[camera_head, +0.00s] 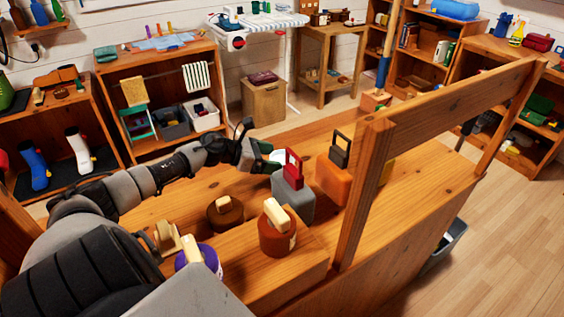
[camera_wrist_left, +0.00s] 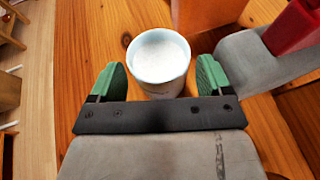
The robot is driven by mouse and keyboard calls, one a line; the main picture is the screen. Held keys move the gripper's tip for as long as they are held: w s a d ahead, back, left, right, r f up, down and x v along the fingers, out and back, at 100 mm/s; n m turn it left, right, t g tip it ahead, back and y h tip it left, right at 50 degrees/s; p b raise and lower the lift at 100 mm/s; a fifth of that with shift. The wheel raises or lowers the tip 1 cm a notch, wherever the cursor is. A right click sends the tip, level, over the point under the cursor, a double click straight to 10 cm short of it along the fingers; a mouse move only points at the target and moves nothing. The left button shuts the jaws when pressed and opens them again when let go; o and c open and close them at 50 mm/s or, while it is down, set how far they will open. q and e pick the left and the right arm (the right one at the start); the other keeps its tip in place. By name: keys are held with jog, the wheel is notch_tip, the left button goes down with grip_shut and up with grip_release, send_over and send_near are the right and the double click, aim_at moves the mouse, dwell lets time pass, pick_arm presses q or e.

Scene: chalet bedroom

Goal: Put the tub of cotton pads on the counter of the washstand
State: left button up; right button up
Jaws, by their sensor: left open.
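A white round tub (camera_wrist_left: 160,58), apparently the tub of cotton pads, stands upright on a wooden surface in the left wrist view. My left gripper (camera_wrist_left: 158,80) is open, with its green fingertips on either side of the tub's near part; I cannot tell whether they touch it. In the head view my left gripper (camera_head: 262,160) reaches across the wooden top, and only a pale bit of the tub (camera_head: 278,155) shows beside it. A wooden unit with hanging towels (camera_head: 150,64), possibly the washstand, stands at the back left. My right gripper is not in view.
A grey block with a red handle (camera_head: 292,200) stands close to the tub, with an orange block (camera_head: 333,183) beyond. Round brown weights (camera_head: 277,238) stand nearer. A wooden post and rail (camera_head: 362,190) rise on the right.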

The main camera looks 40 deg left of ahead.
aim_at(282, 158)
pick_arm(q)
jog(key=x, duration=0.4)
jog(key=shift+a, duration=0.1)
jog(key=c, duration=0.7)
jog(key=shift+c, duration=0.8)
jog(key=shift+r, duration=0.1)
